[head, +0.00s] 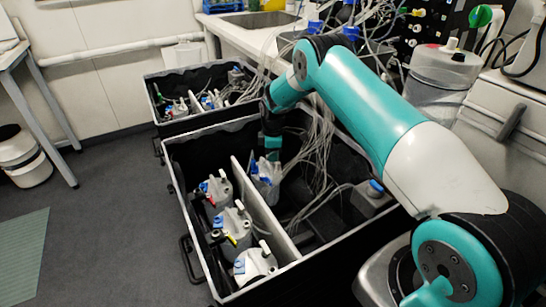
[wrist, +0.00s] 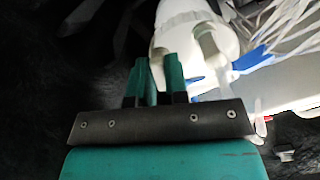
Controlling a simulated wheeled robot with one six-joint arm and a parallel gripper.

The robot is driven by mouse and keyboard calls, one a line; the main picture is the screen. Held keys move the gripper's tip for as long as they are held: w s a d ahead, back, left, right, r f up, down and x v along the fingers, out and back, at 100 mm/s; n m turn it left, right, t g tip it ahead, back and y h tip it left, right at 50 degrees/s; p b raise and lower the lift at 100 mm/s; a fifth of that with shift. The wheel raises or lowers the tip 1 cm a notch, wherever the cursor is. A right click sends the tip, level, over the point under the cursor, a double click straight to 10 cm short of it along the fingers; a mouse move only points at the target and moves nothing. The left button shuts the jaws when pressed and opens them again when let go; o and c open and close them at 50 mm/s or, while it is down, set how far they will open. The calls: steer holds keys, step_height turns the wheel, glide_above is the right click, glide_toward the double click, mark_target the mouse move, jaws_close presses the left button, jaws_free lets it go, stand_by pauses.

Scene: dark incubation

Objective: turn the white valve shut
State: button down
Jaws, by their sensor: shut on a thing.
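My gripper (head: 272,152) reaches down into the front black crate, at the top of a pale bottle (head: 267,175) with blue fittings beside the white divider. In the wrist view the two teal fingers (wrist: 156,82) are close together in front of the same bottle (wrist: 182,14). They are shut on a small piece at its cap, of which only a pale sliver (wrist: 157,72) shows between them. I take it to be the white valve; its handle angle is hidden by the fingers.
Several similar bottles (head: 235,224) stand left of the white divider (head: 262,212) in the front crate (head: 184,222). Thin tubes (head: 318,160) run close to my arm on the right. A second black crate (head: 152,100) stands behind.

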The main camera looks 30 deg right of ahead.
steer(key=m+b, duration=0.1)
steer(key=m, duration=0.5)
steer(key=shift+s+a+m, duration=0.1)
steer(key=shift+m, duration=0.2)
steer(key=m+b, duration=0.1)
steer(key=m, duration=0.4)
steer(key=shift+m, duration=0.3)
steer(key=c, duration=1.1)
jaws_free()
steer(key=shift+c, duration=0.2)
step_height(320, 180, up, 18)
steer(key=shift+f, duration=0.25)
steer(key=shift+a, duration=0.1)
